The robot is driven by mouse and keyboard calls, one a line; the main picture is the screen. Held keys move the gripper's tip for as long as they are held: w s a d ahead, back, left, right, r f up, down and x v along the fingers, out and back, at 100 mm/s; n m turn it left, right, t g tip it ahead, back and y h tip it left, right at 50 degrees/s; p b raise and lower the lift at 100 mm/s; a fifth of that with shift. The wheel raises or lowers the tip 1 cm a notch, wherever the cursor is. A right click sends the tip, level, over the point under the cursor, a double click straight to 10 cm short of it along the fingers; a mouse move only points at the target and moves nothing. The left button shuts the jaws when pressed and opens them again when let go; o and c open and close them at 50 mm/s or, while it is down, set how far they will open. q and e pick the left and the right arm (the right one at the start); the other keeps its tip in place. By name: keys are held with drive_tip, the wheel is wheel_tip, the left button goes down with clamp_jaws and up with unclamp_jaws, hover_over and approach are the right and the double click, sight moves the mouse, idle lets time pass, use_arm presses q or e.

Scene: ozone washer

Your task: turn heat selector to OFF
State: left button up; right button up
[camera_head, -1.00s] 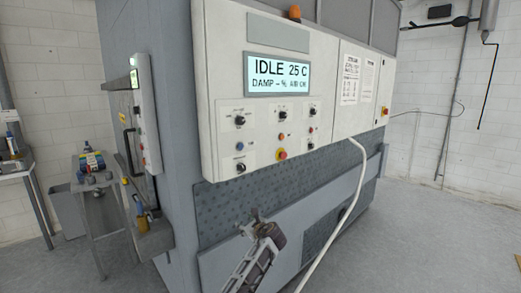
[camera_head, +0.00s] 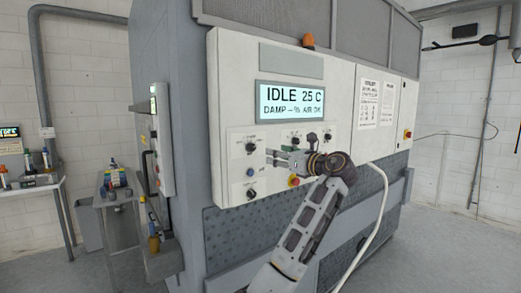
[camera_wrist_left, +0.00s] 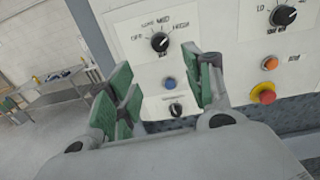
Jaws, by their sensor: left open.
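A black selector knob with OFF, MED and HIGH marks (camera_wrist_left: 160,42) is at the upper middle in the left wrist view. I take it as the heat selector; its title is unreadable. In the head view, the panel's upper-left knob (camera_head: 250,147) appears to be the same one. My left gripper (camera_head: 270,157) is raised before the panel, just right of and slightly below that knob. Its green-padded fingers (camera_wrist_left: 165,90) are spread with nothing between them, below the selector in the wrist view. My right gripper is not in view.
A blue button (camera_wrist_left: 170,83) and a lower knob (camera_wrist_left: 176,109) sit below the selector. A red emergency button (camera_wrist_left: 263,93) and another knob (camera_wrist_left: 284,15) are to the right. A hose (camera_head: 372,225) hangs at right.

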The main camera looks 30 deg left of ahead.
sight(253, 148)
use_arm(q)
drive_tip(key=shift+w+a, duration=0.1)
drive_tip(key=shift+a, duration=0.05)
drive_tip(key=p+x, duration=0.3)
drive_tip(key=x, duration=1)
drive_tip(key=shift+w+a+f, duration=0.1)
drive_tip(key=shift+w+a, duration=0.05)
drive_tip(key=shift+a, duration=0.15)
drive_tip(key=shift+c, duration=0.4)
drive_tip(key=c, duration=0.9)
